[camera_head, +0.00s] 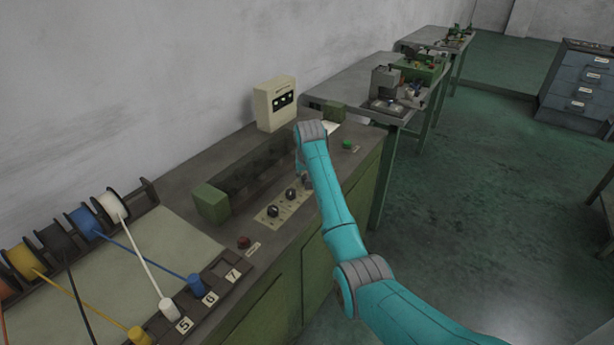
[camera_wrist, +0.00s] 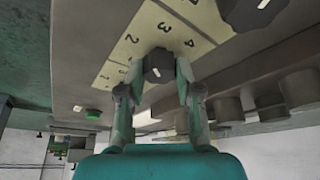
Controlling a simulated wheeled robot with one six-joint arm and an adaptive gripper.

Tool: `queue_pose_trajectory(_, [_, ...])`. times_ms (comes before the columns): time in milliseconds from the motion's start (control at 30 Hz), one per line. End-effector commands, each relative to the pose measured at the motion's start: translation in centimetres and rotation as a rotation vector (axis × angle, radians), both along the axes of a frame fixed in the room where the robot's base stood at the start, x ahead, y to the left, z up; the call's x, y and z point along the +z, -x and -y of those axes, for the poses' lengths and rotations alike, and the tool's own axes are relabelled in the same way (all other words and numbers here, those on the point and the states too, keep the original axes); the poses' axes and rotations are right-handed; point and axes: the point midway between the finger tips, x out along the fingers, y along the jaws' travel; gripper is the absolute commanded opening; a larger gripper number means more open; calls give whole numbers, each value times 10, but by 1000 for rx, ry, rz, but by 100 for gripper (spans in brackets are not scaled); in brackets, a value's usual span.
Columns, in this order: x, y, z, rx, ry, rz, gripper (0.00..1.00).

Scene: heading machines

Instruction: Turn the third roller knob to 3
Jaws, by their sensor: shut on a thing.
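The third roller knob (camera_wrist: 158,64) is small and dark with a short white mark. It sits on a pale dial plate (camera_wrist: 190,18) with the numbers 2, 3 and 4 printed around it. I cannot tell which number the mark points at. My gripper (camera_wrist: 160,72) is closed around this knob, one finger on each side. In the head view the third knob (camera_head: 307,182) is partly hidden by my teal arm, and my fingers are hidden. The two other knobs, the middle one (camera_head: 291,194) and the near one (camera_head: 273,211), stand clear on the same plate.
A neighbouring dark knob (camera_wrist: 254,8) is close at upper right in the wrist view. A green button (camera_head: 347,145) and a red button (camera_head: 243,242) sit on the bench. Behind the knobs are the rollers (camera_head: 258,167) and a cream box (camera_head: 275,104). Wire spools stand at left.

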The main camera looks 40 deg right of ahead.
Motion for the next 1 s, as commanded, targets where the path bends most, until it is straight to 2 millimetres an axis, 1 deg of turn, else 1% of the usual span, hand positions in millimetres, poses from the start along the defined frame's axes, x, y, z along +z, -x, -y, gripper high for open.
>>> queue_pose_trajectory(300, [0,-1,-2,-245,-1,-3,0])
queue_pose_trajectory(500, [0,-1,-1,-344,-1,-2,0])
queue_pose_trajectory(700, [0,-1,-1,-398,-1,-2,0])
queue_pose_trajectory(1000, [-1,-1,-2,-415,-1,-2,0])
